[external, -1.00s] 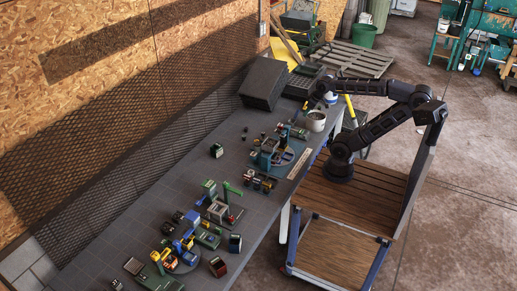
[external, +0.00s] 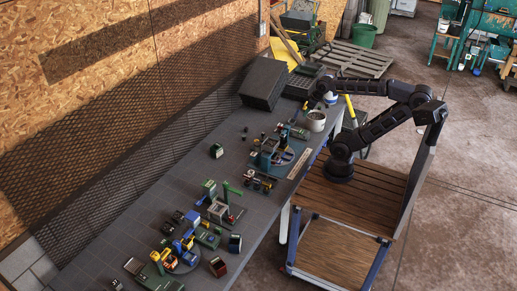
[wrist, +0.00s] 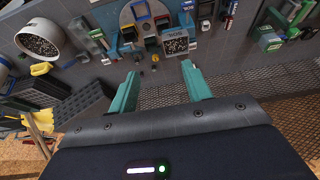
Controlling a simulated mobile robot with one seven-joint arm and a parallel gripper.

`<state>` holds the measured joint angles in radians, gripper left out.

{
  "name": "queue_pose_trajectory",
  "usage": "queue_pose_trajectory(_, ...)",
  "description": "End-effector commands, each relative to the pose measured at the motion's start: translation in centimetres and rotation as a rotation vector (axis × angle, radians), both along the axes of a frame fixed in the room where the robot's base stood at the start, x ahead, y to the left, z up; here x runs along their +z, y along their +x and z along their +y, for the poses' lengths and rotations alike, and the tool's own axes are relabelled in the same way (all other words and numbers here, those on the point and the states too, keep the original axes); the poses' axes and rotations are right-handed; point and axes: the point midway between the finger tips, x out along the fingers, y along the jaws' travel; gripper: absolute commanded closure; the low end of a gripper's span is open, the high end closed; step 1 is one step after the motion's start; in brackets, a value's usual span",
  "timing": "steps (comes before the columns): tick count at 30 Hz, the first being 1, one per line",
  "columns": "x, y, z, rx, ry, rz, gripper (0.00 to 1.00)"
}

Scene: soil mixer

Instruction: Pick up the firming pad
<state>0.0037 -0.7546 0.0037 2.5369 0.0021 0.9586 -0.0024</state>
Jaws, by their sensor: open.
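My gripper (wrist: 160,88) shows in the wrist view with two teal fingers spread apart and nothing between them. In the external view my gripper (external: 306,107) hangs over the far part of the bench, beside the white pot. A small yellow-topped piece (wrist: 155,58) and a small dark piece (wrist: 140,64) stand on the bench just beyond the fingertips in the wrist view. I cannot tell for sure which small piece is the firming pad. Small dark pieces (external: 262,135) also stand on the bench in the external view, too small to make out.
A pot of dark grains (wrist: 40,40) stands at the left in the wrist view. A round turntable station (external: 285,155) and a labelled grain box (wrist: 175,44) are close by. A big dark box (external: 263,84) stands against the wall. The bench (external: 205,170) has bare room along the wall.

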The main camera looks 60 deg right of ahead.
Motion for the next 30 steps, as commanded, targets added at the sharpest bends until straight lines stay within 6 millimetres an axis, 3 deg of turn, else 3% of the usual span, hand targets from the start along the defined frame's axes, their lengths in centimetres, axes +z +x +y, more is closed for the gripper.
queue_pose_trajectory(5, 0.0, 0.2, 0.0, 0.006, -0.004, 0.002, 0.51)
queue_pose_trajectory(10, 0.1, 2.3, -0.5, 0.062, -0.041, 0.023, 0.51)
queue_pose_trajectory(20, -0.6, 9.6, -2.4, 0.278, -0.164, 0.096, 0.51)
queue_pose_trajectory(30, -3.3, 17.3, -4.9, 0.518, -0.266, 0.177, 0.51)
